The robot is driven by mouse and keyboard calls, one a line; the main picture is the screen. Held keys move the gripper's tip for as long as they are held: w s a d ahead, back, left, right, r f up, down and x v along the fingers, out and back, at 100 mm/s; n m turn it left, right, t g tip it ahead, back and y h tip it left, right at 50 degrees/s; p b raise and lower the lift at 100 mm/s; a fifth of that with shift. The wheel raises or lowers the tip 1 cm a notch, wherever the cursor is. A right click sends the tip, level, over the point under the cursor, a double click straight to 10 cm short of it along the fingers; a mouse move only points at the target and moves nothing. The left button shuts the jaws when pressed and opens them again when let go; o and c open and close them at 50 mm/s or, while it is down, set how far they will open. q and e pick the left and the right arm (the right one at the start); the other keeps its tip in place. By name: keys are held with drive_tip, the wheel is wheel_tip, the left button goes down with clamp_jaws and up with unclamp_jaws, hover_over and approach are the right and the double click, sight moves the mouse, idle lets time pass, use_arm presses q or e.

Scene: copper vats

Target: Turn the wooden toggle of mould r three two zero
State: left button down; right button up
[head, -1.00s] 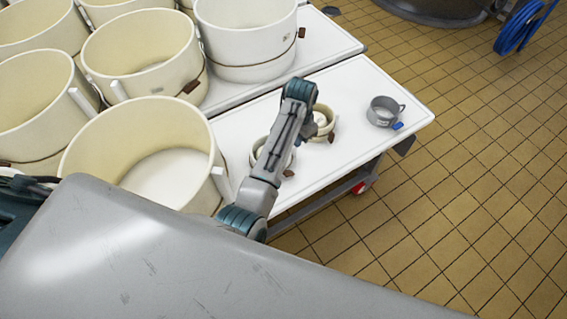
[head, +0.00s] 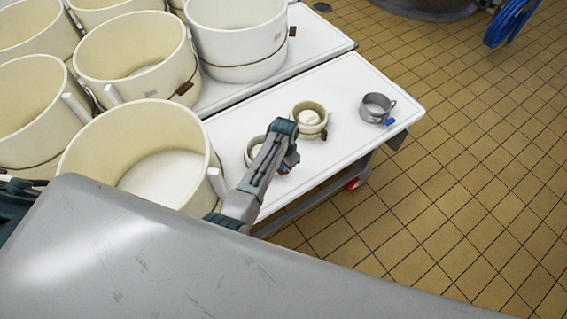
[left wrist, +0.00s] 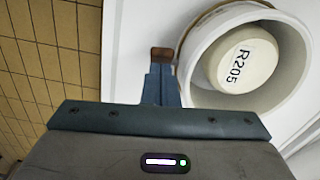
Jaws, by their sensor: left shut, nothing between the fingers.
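A small cream mould (left wrist: 215,60) with a white block labelled R205 fills the right of the left wrist view. Its brown wooden toggle (left wrist: 162,53) sits on its left side, just past my fingertips; I cannot tell whether they touch. My left gripper (left wrist: 160,78) is shut and empty. In the head view my left wrist hides part of this mould (head: 252,150) on the white table. A second small mould (head: 310,114), with a brown toggle (head: 324,135), stands behind it. Its label is unreadable, and I see no R320. My right gripper is out of view.
Several large cream moulds (head: 135,55) crowd the left and back. A grey metal cup (head: 375,108) with a blue tag stands at the right of the table (head: 345,85). Open tiled floor (head: 440,200) lies to the right.

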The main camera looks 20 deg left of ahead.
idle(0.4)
use_arm(q)
drive_tip(key=shift+s+t+p, duration=0.15)
drive_tip(key=shift+t+p, duration=0.25)
drive_tip(key=shift+s+a+t+h+p, duration=0.15)
drive_tip(key=shift+t+h+p, duration=0.15)
drive_tip(key=shift+p, duration=0.15)
drive_tip(key=shift+s+a+t+p, duration=0.1)
drive_tip(key=shift+s+t+p, duration=0.05)
drive_tip(key=shift+t+p, duration=0.15)
drive_tip(key=shift+s+a+t+h+p, duration=0.15)
drive_tip(key=shift+s+t+h+p, duration=0.15)
drive_tip(key=shift+t+h, duration=0.2)
drive_tip(key=t, duration=0.1)
drive_tip(key=h, duration=0.1)
drive_tip(key=s+t, duration=0.1)
drive_tip(key=shift+a+f+t, duration=0.25)
drive_tip(key=shift+f+t, duration=0.05)
drive_tip(key=shift+f, duration=0.05)
drive_tip(key=shift+s+a+f, duration=0.1)
drive_tip(key=shift+s, duration=0.05)
drive_tip(key=shift+s+a+f, duration=0.15)
drive_tip(key=shift+s+f, duration=0.2)
drive_tip(key=shift+w, duration=0.1)
